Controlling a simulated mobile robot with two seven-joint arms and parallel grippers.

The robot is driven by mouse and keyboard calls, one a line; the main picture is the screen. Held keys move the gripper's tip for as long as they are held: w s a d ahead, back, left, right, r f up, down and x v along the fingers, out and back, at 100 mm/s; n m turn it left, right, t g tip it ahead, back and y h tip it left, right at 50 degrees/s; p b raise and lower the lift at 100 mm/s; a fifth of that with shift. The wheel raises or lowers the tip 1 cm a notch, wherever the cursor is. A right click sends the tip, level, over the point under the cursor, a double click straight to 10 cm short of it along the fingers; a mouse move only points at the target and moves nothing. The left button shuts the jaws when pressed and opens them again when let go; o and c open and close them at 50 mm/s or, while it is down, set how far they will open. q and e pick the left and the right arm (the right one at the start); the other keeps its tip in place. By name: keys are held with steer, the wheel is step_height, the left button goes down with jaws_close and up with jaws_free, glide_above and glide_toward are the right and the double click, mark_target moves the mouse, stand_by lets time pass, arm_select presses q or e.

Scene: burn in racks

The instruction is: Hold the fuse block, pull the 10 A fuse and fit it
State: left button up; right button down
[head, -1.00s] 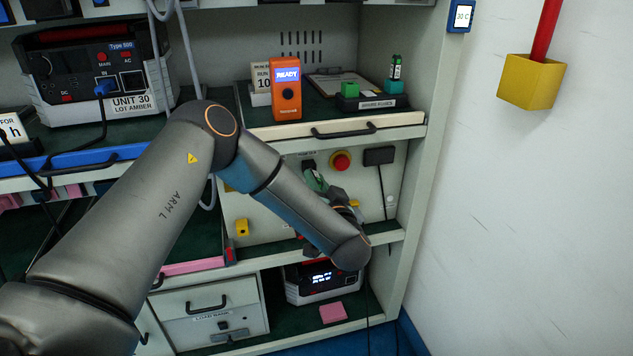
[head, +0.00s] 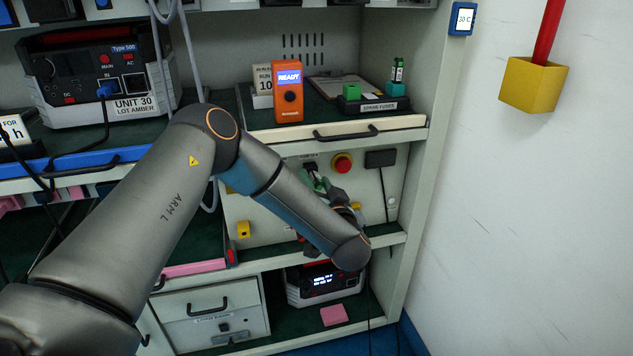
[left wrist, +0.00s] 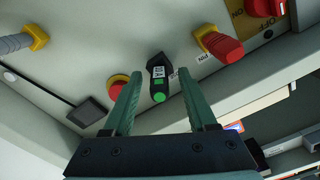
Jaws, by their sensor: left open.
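In the left wrist view my left gripper (left wrist: 159,83) is open, with its two green fingers pointing at the panel. A black block with a white label (left wrist: 157,68), likely the fuse block, shows between the fingertips, and a green round end (left wrist: 158,97) faces me. Clear gaps show on both sides, so the fingers are not closed on it. In the head view the black block (head: 310,160) is on the lower panel, and my left gripper (head: 318,180) is just below it, partly hidden by my arm. The fuse rating cannot be read. My right gripper is not in view.
A red stop knob (head: 342,162) and a black box (head: 381,158) sit right of the block. A red plug (left wrist: 222,46) is close by in the wrist view. Above, a tray (head: 405,122) bears an orange tester (head: 288,92) and a spare fuse holder (head: 372,104).

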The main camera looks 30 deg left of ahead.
arm_select(q)
steer(key=p+v, duration=0.3)
steer(key=v, duration=0.9)
steer(key=shift+d, duration=0.2)
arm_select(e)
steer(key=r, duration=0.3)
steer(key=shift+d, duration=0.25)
arm_select(q)
steer(key=shift+s, duration=0.1)
